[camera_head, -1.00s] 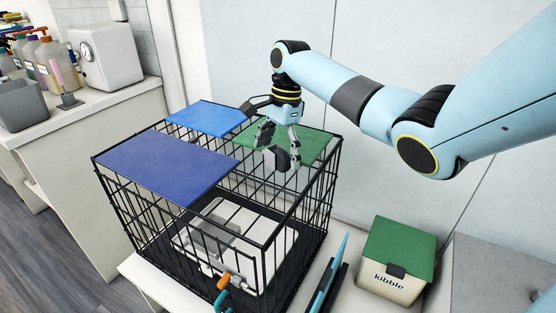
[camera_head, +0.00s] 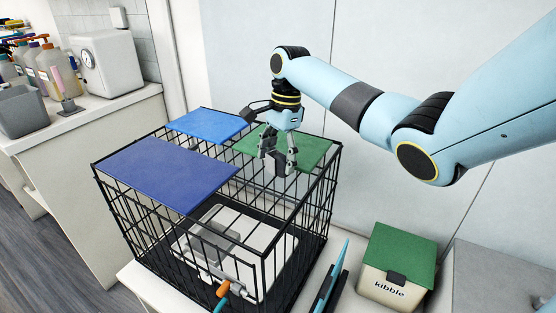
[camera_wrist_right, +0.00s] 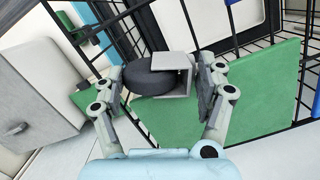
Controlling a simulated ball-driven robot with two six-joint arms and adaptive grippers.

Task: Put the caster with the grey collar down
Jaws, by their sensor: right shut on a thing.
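My right gripper (camera_head: 278,162) points down over the green panel (camera_head: 315,150) at the back right of the wire cage's top. It is shut on a caster (camera_head: 281,167), which looks small and dark in the head view. In the right wrist view the caster has a thick dark wheel (camera_wrist_right: 150,75) and a light grey bracket (camera_wrist_right: 178,74) between the fingers of my right gripper (camera_wrist_right: 168,88). I cannot make out its collar, nor whether it touches the panel. My left gripper is not in view.
The black wire cage (camera_head: 262,245) also carries a dark blue panel (camera_head: 165,172) and a bright blue panel (camera_head: 207,124). A light case (camera_head: 240,225) lies inside. A green-lidded kibble box (camera_head: 398,265) stands at right. A counter with bottles (camera_head: 52,68) is at far left.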

